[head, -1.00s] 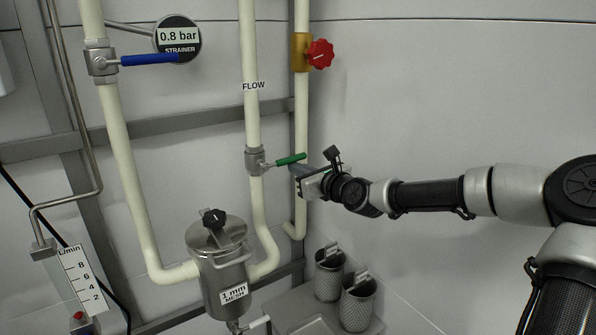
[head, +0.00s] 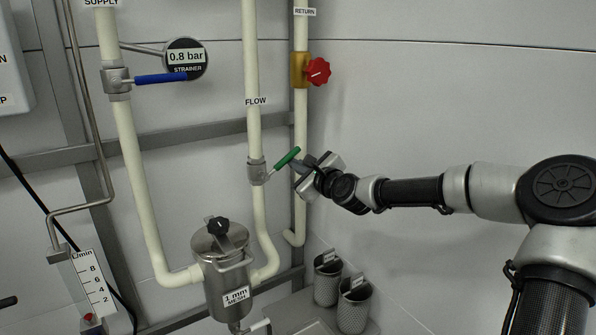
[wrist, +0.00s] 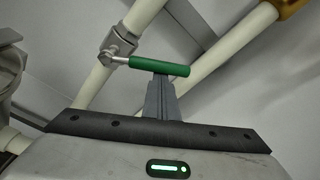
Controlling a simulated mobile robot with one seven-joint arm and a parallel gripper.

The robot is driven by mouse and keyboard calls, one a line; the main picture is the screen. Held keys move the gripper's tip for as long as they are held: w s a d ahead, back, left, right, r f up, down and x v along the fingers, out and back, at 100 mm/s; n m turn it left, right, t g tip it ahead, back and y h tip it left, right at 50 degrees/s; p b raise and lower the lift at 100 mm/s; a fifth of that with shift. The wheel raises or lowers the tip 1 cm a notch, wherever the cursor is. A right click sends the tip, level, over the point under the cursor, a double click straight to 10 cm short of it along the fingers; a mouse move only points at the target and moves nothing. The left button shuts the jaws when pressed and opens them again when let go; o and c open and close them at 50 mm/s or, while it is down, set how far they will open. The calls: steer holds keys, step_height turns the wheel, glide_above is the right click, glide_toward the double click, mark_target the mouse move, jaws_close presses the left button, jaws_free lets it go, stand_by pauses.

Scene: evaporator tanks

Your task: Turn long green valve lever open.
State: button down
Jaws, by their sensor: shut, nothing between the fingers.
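The long green valve lever (head: 287,158) sits on a metal valve body (head: 257,171) on the pipe labelled FLOW. It slants up to the right from the valve, at an angle between horizontal and upright. My gripper (head: 297,166) is shut and empty, just right of and below the lever. In the wrist view, the closed fingers (wrist: 160,98) reach up to the green handle (wrist: 160,67), near its outer half. The fingertips meet its lower edge and seem to touch it, though a small gap cannot be ruled out.
A blue lever (head: 160,78) is on the left pipe and a red knob (head: 318,71) is on the return pipe. A strainer pot (head: 222,262) stands below the lever. Mesh baskets (head: 328,280) stand at lower right. The wall on the right is clear.

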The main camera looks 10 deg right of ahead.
mark_target(288, 155)
steer(key=r+n, duration=0.1)
steer(key=a+r+n, duration=0.1)
steer(key=shift+s+a+r+n, duration=0.15)
steer(key=shift+s+n, duration=0.05)
steer(key=shift+n, duration=0.2)
steer(key=n, duration=0.1)
steer(key=a+r+n, duration=0.1)
steer(key=shift+s+a+r+n+t, duration=0.1)
steer(key=shift+s+r+n+t, duration=0.05)
steer(key=shift+s+n+t, duration=0.2)
steer(key=a+n, duration=0.1)
steer(key=s+a+r+n+b, duration=0.1)
steer(key=a+n, duration=0.1)
steer(key=n, duration=0.1)
steer(key=shift+s+a+r+t, duration=0.15)
steer(key=shift+s+r+t, duration=0.05)
steer(key=shift+r+t, duration=0.2)
steer(key=shift+a, duration=0.15)
